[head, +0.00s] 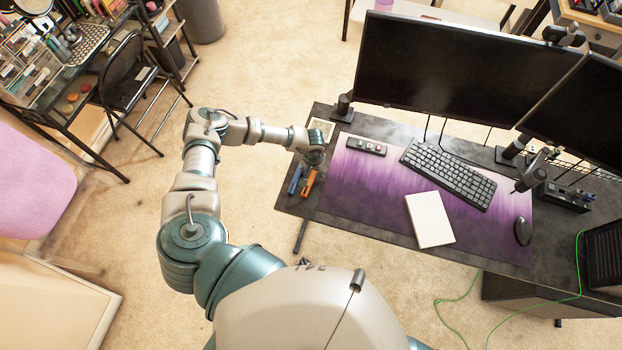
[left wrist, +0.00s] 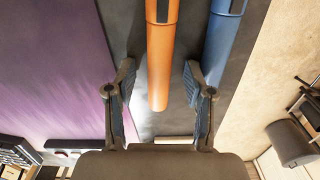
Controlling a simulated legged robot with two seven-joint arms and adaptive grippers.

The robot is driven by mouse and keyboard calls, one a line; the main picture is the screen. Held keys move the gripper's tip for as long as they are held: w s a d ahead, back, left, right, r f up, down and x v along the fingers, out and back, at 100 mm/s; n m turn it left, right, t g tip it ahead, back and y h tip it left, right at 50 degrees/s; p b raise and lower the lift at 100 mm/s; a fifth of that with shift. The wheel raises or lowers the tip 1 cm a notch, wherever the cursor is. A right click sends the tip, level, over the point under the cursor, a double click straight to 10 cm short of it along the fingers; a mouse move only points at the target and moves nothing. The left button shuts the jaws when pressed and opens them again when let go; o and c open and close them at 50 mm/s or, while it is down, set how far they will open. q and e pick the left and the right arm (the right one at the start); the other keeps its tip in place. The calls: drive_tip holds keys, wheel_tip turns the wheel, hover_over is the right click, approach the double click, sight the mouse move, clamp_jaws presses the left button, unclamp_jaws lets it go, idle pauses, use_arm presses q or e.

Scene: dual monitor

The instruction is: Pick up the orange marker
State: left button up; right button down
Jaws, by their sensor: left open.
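The orange marker (head: 308,184) lies on the left end of the dark desk, beside a blue marker (head: 294,180). My left gripper (head: 314,158) is over the desk at the far end of the orange marker. In the left wrist view, the orange marker (left wrist: 160,60) reaches down between the two open fingers of my left gripper (left wrist: 158,95). The blue marker (left wrist: 224,40) lies to the right, with its lower part behind the right finger. I cannot tell the exact height of the fingers above the marker. My right gripper is not in view.
A purple mat (head: 370,192) covers much of the desk, with a keyboard (head: 450,173), a white notebook (head: 430,219) and a mouse (head: 522,231) on it. Two monitors (head: 450,70) stand behind. The desk's left edge is close to the markers.

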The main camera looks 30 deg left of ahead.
use_arm(q)
clamp_jaws()
drive_tip(key=shift+r, duration=0.15)
